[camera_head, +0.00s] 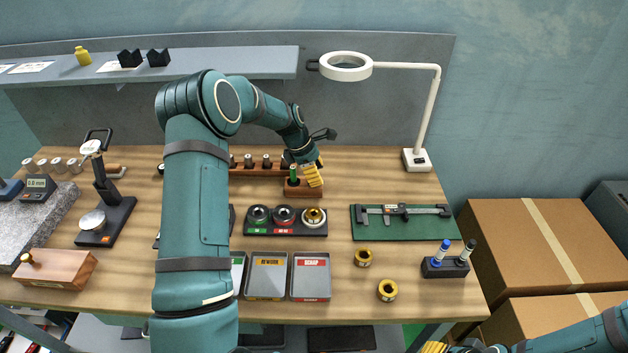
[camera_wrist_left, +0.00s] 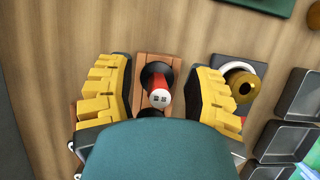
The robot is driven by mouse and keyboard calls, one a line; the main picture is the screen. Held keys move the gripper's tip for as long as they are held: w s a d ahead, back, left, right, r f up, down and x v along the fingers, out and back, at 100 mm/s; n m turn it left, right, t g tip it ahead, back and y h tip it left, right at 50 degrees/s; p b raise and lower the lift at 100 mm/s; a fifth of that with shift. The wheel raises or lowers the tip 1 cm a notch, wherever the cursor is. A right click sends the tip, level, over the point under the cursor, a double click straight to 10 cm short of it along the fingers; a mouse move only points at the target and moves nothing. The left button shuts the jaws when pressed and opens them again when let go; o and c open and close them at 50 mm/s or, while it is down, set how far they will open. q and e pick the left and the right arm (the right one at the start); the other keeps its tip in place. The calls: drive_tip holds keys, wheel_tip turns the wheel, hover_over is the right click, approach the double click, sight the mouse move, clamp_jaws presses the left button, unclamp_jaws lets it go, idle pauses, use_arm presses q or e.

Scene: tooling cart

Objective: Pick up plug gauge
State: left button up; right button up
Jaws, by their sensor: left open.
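The plug gauge stands upright in a small wooden block (camera_head: 308,193). Its green part (camera_head: 293,172) shows in the head view beside my left gripper (camera_head: 313,175). In the left wrist view the plug gauge (camera_wrist_left: 161,88) shows a red body and a white marked end, above the wooden block (camera_wrist_left: 172,62). The yellow fingers of my left gripper (camera_wrist_left: 160,70) are open on either side of it, with visible gaps. The teal housing hides the near part of the block. My right gripper (camera_head: 433,347) is at the bottom edge, mostly cut off.
A rack of dark-topped pieces (camera_head: 262,170) stands behind the block. A dark ring-gauge holder (camera_head: 287,230) and open trays (camera_head: 267,277) are in front. A green mat with a caliper (camera_head: 375,232) lies right. A lamp (camera_head: 417,160) stands at the back right.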

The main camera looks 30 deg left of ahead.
use_arm(q)
clamp_jaws()
idle(0.3)
drive_tip(key=shift+r, duration=0.45)
wheel_tip(320, 180, up, 32)
drive_tip(key=p, duration=0.8)
drive_tip(key=shift+f+p, duration=0.15)
drive_tip(key=shift+p, duration=0.2)
drive_tip(key=shift+f, duration=0.15)
